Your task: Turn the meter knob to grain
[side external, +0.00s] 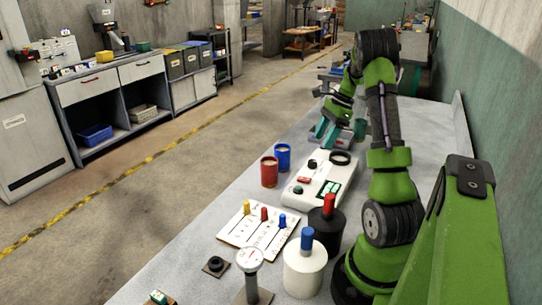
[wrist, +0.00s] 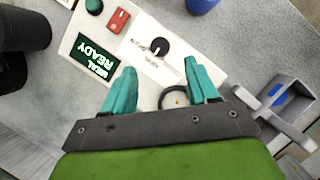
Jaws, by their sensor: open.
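The white meter (side external: 318,172) stands on the grey bench and also fills the middle of the wrist view (wrist: 75,22). Its round black knob (wrist: 159,47) has small printed labels beside it; one seems to read GRAIN. I cannot tell exactly where the knob points. The green display (wrist: 92,58) reads MEAL READY. A red switch (wrist: 119,20) and a green button (wrist: 94,6) sit beyond it. My gripper (wrist: 160,66) is open and empty, its teal fingers spread above the meter on the knob's near side, apart from the knob. It also shows in the side view (side external: 325,132), at the meter's far end.
A black ring (wrist: 175,97) sits on the meter between my fingers. Red (side external: 269,171) and blue (side external: 283,157) cups stand left of the meter. A white board with coloured pegs (side external: 257,228) and black (side external: 324,229) and white (side external: 304,270) jars stand nearer. A grey tray (wrist: 275,100) is at right.

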